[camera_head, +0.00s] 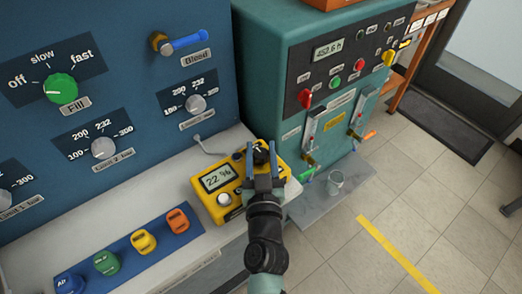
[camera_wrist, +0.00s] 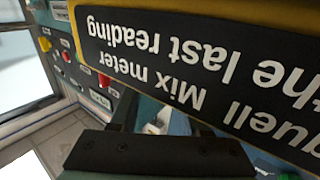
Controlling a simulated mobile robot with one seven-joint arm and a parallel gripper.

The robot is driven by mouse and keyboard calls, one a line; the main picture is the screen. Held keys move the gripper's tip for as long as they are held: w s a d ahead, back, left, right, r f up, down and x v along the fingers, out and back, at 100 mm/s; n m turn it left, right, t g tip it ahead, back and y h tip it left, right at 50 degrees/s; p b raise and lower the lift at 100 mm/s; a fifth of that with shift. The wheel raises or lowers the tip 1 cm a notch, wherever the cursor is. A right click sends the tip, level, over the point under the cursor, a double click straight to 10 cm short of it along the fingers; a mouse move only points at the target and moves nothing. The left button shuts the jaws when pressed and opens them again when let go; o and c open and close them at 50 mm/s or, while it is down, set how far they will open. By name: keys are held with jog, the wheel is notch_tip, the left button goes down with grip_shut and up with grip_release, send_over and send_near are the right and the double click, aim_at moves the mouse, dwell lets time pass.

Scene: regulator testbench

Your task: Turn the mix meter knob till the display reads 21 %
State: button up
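The yellow mix meter (camera_head: 234,208) lies on the light bench ledge in the head view. Its display (camera_head: 217,178) reads 22 %. Its black knob (camera_head: 260,154) with a white mark is at the meter's upper right. My gripper (camera_head: 261,153) reaches in from below, with one blue-grey finger on each side of the knob. Whether the fingers press on it cannot be told. A silver knob (camera_head: 224,199) sits below the display. In the wrist view the meter's dark label (camera_wrist: 190,75) with "Mix meter" shows upside down; the knob is not seen there.
A blue panel (camera_head: 130,60) with dials stands behind the ledge. A teal cabinet (camera_head: 270,60) with knobs and levers is close on the right. A cup (camera_head: 335,183) stands on a grey slab below it. Coloured blocks (camera_head: 143,242) line the ledge at left.

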grip_shut()
jog(key=y+b, duration=0.1)
jog(key=b, duration=0.2)
jog(key=shift+f+n+b, duration=0.3)
jog(key=shift+f, duration=0.05)
jog(key=n+y+b, duration=0.1)
jog(key=b, duration=0.4)
jog(key=shift+d+f+y, duration=0.1)
jog(key=shift+f+y, duration=0.05)
jog(key=shift+y, duration=0.25)
jog(key=n+g+y+b, duration=0.1)
jog(key=y+b, duration=0.1)
jog(key=b, duration=0.2)
jog(key=n+y+b, duration=0.2)
jog(key=b, duration=0.2)
jog(key=shift+r+g, duration=0.2)
jog(key=shift+g, duration=0.2)
jog(key=n+g+y+b, duration=0.1)
jog(key=n+y+b, duration=0.1)
jog(key=y, duration=0.1)
jog(key=shift+r+b, duration=0.1)
jog(key=shift+b, duration=0.25)
jog(key=shift+r+n+g+y+b, duration=0.15)
jog(key=shift+n+g+y+b, duration=0.8)
jog(key=shift+g+y, duration=0.25)
